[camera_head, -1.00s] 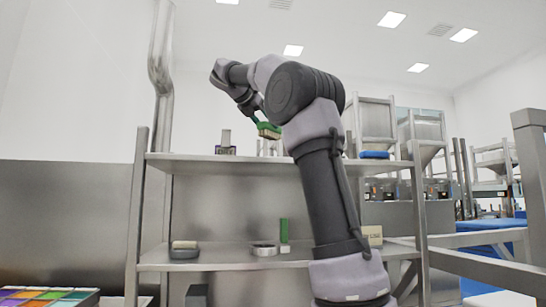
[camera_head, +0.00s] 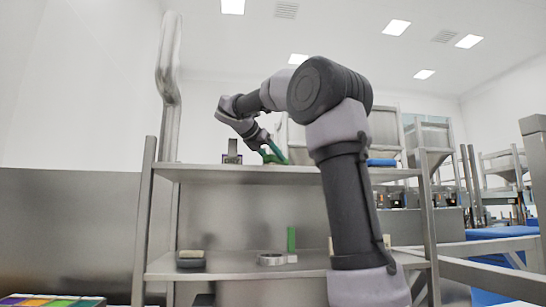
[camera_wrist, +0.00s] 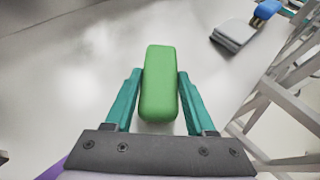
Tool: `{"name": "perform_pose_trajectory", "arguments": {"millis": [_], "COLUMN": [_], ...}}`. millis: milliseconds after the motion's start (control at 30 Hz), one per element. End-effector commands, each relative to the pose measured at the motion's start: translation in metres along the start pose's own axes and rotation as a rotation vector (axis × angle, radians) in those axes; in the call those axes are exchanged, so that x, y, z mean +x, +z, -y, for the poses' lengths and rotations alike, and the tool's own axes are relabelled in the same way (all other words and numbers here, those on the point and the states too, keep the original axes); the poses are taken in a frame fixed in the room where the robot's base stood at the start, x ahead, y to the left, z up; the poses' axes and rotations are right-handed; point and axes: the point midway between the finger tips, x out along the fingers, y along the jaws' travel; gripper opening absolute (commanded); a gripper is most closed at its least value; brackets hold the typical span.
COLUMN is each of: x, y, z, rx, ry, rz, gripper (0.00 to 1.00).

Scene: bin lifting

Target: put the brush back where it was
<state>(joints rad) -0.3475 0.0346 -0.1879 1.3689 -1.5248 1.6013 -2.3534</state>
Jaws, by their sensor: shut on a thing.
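The brush shows as a green, rounded block (camera_wrist: 160,85) in the wrist view, its bristles hidden beneath. My gripper (camera_wrist: 158,100) is shut on it, with one teal finger along each side. In the head view my gripper (camera_head: 272,150) hangs at the left end of my bent arm, low over the top shelf (camera_head: 215,172). The green brush (camera_head: 270,158) is small there and close to the shelf surface. I cannot tell whether it touches the shelf.
A small grey upright object (camera_head: 233,152) stands left of my gripper on the top shelf. A blue item (camera_head: 382,163) lies farther right. The lower shelf holds a dark container (camera_head: 190,259), a metal ring (camera_head: 271,259) and a green upright piece (camera_head: 291,239).

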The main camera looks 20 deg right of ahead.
Motion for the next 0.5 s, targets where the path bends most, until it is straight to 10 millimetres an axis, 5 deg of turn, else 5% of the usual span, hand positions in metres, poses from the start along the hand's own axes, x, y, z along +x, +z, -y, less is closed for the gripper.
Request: {"name": "perform_pose_trajectory", "arguments": {"millis": [33,100,500], "x": [0.0002,0.0001,-0.0056], "y": [-0.0003,-0.0001,0.0029], "z": [0.0002,0.0001,-0.0003], "rx": [0.000,0.000,0.000], "ry": [0.000,0.000,0.002], "rz": [0.000,0.000,0.000], "gripper": [0.67,0.85,0.85]}}
